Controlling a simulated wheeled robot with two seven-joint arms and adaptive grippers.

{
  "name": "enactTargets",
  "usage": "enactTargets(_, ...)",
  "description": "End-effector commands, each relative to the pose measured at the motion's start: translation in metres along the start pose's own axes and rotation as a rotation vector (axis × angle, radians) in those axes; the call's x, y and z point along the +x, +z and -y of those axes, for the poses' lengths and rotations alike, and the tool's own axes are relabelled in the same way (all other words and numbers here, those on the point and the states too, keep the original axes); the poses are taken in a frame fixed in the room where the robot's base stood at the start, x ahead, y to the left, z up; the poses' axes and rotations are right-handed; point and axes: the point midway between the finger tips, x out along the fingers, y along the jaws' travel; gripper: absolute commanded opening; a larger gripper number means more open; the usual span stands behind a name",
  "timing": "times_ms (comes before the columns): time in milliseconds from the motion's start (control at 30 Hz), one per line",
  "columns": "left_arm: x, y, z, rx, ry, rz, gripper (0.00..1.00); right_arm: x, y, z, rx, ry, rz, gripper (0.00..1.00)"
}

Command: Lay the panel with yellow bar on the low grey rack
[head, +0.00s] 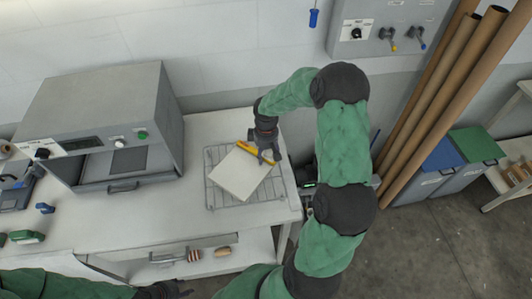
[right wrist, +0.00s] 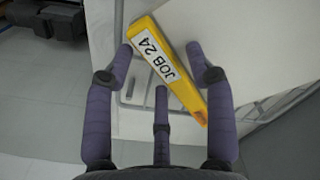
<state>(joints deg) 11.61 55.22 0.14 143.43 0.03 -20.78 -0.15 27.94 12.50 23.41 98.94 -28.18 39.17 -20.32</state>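The white panel (head: 239,175) lies on the low grey wire rack (head: 212,197) on the bench, turned at an angle to it. Its yellow bar (head: 247,149) runs along the far edge; in the right wrist view the bar (right wrist: 172,67) carries a "JOB 24" label. My right gripper (head: 268,157) is over the bar's right end. In the right wrist view its fingers are spread, with the bar between and beyond the fingertips; contact cannot be told. My left gripper (head: 172,291) is low at the bottom edge, away from the panel, its fingers unclear.
A grey press (head: 100,110) with an open front stands left of the rack. The bench (head: 195,133) has some bare top around the rack. Brown tubes (head: 435,105) lean on the wall at right, beside blue and green bins (head: 476,146). Small items lie on the lower shelf.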

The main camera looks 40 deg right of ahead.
Motion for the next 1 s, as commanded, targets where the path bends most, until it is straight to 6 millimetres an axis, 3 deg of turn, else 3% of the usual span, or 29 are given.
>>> enactTargets(367,-0.002,0.000,-0.001,0.000,0.000,0.000,0.40,-0.008,-0.001,-0.001,0.001,0.002,-0.002,0.56)
enactTargets(800,-0.006,0.000,-0.002,0.000,0.000,0.000,0.40,-0.090,-0.001,-0.001,0.001,0.003,-0.004,0.56)
enactTargets(1000,-0.007,0.000,-0.003,0.000,0.000,0.000,0.40,-0.115,0.000,0.000,0.000,0.001,-0.002,0.56)
